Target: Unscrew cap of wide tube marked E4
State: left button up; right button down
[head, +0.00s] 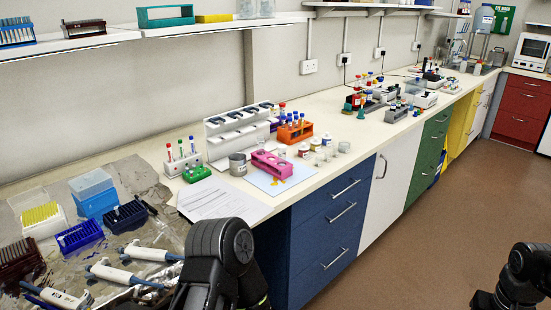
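No label E4 can be read, so I cannot tell which tube carries it. Tubes with red, green and blue caps stand in a white rack (184,161) on the left of the bench. More capped tubes stand in an orange rack (295,133) in the middle. A pink rack (271,163) lies on a light blue sheet, and I cannot make out a tube in it. Only dark links of my arms show, at the bottom centre and bottom right. Neither gripper's fingers are in view.
Pipettes (125,273), a blue box (95,202) and tip racks (80,236) crowd the left bench. A white stand (236,133) is behind the pink rack. Papers (222,202) lie near the front edge. Small jars (315,144) stand right of the pink rack. Open floor (440,240) lies right.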

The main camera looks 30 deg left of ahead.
aim_at(261, 139)
jog(key=u, duration=0.45)
jog(key=i+l+u, duration=0.15)
jog(key=u, duration=0.8)
jog(key=l+u, duration=0.15)
jog(key=u, duration=0.3)
jog(key=i+l+u, duration=0.1)
jog(key=l+u, duration=0.3)
jog(key=l, duration=0.45)
jog(key=l+u, duration=0.4)
jog(key=l, duration=0.45)
jog(key=k+l+u, duration=0.15)
jog(key=l+u, duration=0.2)
jog(key=l, duration=0.5)
jog(key=k+l, duration=0.1)
jog(key=l, duration=0.65)
jog(key=k, duration=0.05)
